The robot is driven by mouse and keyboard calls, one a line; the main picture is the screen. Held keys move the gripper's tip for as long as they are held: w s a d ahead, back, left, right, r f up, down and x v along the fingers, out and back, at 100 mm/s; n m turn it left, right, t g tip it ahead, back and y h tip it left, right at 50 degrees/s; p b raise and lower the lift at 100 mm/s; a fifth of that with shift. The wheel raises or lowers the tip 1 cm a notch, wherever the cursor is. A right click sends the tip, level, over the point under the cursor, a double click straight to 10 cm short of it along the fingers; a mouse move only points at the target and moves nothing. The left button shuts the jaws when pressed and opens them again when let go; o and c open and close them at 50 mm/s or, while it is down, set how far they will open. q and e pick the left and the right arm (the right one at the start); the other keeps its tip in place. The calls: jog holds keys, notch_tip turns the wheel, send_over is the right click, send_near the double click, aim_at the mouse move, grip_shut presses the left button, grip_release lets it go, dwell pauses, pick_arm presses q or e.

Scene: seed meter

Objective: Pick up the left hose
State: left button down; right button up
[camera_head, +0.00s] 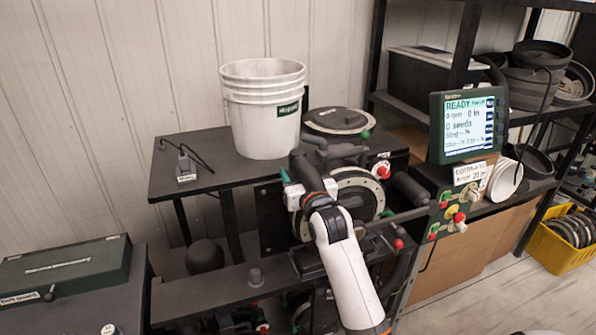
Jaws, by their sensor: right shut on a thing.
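The left hose (305,171) is a short, thick black tube at the front of the seed meter stand, left of the round meter disc (357,192). My right arm reaches up from the bottom, and my right gripper (298,192) is at this hose, shut on it. A similar black hose (410,188) is to the right of the disc. My left gripper is not in view.
A white bucket (262,130) stands on the black bench (180,150) behind the hose. A monitor (467,125) reading READY stands at right above a control panel with coloured knobs. A green case (66,268) is at lower left. A yellow crate (556,262) sits on the floor.

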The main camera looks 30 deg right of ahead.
aim_at(298, 153)
jog(key=shift+r, duration=0.1)
notch_tip(298, 153, up, 9)
jog(key=shift+r+b, duration=0.15)
jog(key=shift+b, duration=0.75)
jog(key=shift+r+p, duration=0.35)
jog(key=shift+r, duration=0.3)
notch_tip(298, 153, up, 5)
jog(key=p, duration=0.5)
jog(key=shift+r+p, duration=0.15)
jog(key=shift+p, duration=0.15)
